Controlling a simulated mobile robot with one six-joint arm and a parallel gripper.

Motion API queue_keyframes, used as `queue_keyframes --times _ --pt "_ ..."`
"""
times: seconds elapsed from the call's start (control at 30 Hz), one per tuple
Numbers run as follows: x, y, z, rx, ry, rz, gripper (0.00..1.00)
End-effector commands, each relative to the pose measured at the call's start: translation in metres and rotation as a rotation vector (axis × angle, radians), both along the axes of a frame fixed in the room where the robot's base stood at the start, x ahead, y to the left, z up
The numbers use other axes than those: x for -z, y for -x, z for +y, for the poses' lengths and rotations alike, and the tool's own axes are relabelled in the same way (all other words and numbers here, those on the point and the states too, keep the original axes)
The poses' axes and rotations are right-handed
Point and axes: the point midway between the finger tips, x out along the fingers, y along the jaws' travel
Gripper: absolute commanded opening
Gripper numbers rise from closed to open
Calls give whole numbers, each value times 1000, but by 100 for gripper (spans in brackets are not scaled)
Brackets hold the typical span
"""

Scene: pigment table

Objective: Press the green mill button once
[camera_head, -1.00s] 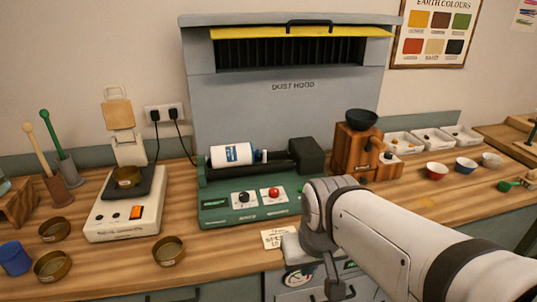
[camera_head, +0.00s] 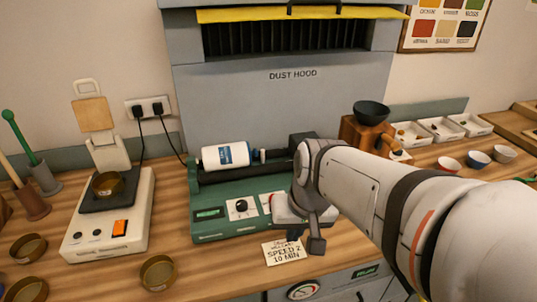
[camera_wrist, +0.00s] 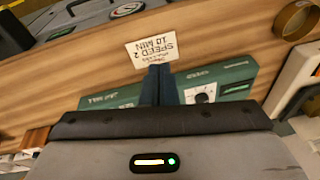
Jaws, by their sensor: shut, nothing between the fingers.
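The green mill (camera_head: 215,235) stands on the bench under the dust hood, with a white jar (camera_head: 225,157) lying on its rollers. Its front panel shows a dark green display (camera_head: 209,213) and a black knob (camera_head: 241,206) on a white plate. A second white plate (camera_head: 265,198) is mostly covered by my arm; the red button there is hidden. I see no green button clearly. My gripper (camera_head: 294,235) is at the mill's front right. In the wrist view its dark fingers (camera_wrist: 159,72) are shut and empty, between the note card and the mill's knob (camera_wrist: 203,96). I cannot tell whether they touch anything.
A note card (camera_head: 284,252) lies in front of the mill. A scale (camera_head: 110,230) with a brass dish stands left, more brass dishes (camera_head: 158,272) near it. A wooden grinder (camera_head: 362,132), bowls (camera_head: 478,159) and white trays (camera_head: 437,128) stand right.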

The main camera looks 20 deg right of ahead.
Motion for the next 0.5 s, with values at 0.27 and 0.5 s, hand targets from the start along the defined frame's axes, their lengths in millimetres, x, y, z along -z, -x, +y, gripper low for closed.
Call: queue_keyframes --times 0.27,0.5 --pt "-15 -103 -36 720 -501 101 0" --pt "-21 -176 -99 1181 -859 129 0"
